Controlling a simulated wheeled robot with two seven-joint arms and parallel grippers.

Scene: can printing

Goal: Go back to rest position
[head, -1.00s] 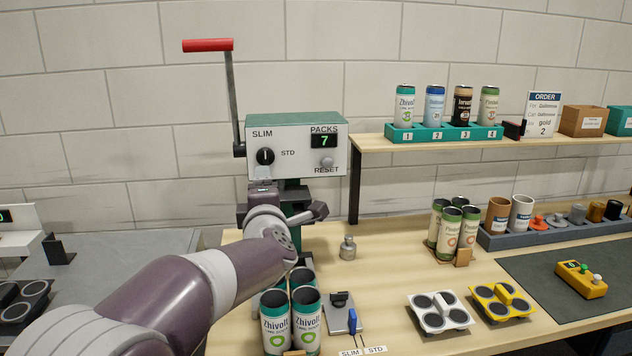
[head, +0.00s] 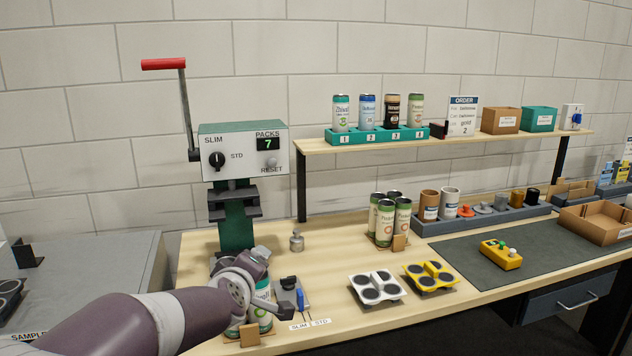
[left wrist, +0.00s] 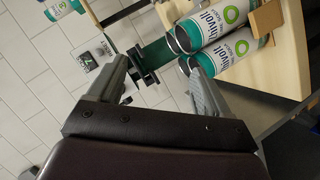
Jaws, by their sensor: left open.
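My left gripper (head: 278,272) is open and empty in the head view, in front of the green-and-grey machine (head: 243,150) and over the near cans. The left wrist view shows its two fingers spread apart (left wrist: 158,78), with nothing between them. White-and-teal Zhivolt cans (head: 263,308) stand at the table's front left, partly hidden by my left arm. They also show beside the fingers in the left wrist view (left wrist: 215,20); contact cannot be told. The machine's display reads 7 and its red-handled lever (head: 178,65) is up. My right gripper is in neither view.
A small device with a blue lever (head: 298,298) lies close to the gripper. A metal weight (head: 296,241), a can group (head: 390,218), and white (head: 377,287) and yellow (head: 430,276) holders stand rightward. A shelf (head: 440,139) holds sample cans and boxes. The dark mat is mostly clear.

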